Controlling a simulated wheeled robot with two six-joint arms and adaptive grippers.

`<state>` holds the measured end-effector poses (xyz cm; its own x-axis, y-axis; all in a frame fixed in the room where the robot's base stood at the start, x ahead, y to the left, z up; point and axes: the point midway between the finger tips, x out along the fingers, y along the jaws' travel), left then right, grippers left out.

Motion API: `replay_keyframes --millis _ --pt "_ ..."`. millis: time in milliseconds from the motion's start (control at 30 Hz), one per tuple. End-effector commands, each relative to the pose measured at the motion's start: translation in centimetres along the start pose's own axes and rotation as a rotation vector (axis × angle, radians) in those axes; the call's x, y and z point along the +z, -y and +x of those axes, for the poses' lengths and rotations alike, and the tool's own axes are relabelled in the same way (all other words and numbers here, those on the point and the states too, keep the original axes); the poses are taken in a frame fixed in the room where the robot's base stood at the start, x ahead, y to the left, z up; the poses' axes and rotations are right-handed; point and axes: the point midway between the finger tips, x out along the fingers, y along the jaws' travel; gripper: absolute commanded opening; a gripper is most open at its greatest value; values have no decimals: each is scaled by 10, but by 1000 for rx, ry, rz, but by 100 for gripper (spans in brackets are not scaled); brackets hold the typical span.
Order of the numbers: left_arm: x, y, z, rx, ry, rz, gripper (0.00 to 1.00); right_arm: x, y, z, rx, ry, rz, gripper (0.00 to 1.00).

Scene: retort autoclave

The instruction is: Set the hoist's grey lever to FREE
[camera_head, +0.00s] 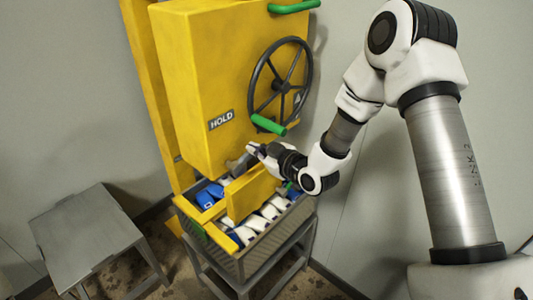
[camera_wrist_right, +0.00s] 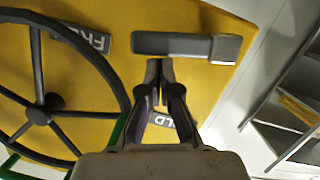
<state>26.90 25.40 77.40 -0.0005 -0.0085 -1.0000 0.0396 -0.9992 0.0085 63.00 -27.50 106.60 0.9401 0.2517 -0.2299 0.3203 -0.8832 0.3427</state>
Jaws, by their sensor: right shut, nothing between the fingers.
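The hoist is a yellow housing (camera_head: 190,75) with a spoked handwheel (camera_head: 280,85). A HOLD plate (camera_head: 221,120) is on its front. In the right wrist view the grey lever (camera_wrist_right: 175,45) lies across the picture just beyond my fingertips, with a lighter block at its right end. A partly covered FREE plate (camera_wrist_right: 85,38) is left of it, and the HOLD plate (camera_wrist_right: 162,119) shows partly between my fingers. My right gripper (camera_head: 252,150) is shut and empty, its tips (camera_wrist_right: 160,66) close to the lever; I cannot tell whether they touch. My left gripper is out of view.
Below the housing a mesh basket (camera_head: 250,258) holds several blue and white items on a metal stand. A grey stool (camera_head: 85,235) stands at the left. The wheel's green handle (camera_head: 268,124) sits close above my right gripper. Shelving (camera_wrist_right: 290,110) shows at the right in the wrist view.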

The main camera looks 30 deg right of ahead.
Motion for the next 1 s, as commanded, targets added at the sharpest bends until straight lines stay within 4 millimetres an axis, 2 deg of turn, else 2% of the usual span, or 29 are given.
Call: replay_keyframes --millis 400,500,667,1000 --pt "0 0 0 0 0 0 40 -1 0 -90 2 -4 11 0" --pt "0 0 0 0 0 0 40 -1 0 -103 3 -2 7 0" --pt "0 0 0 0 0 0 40 -1 1 -112 -1 -3 2 0" --pt "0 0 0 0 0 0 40 -1 1 -113 -1 -2 0 0"
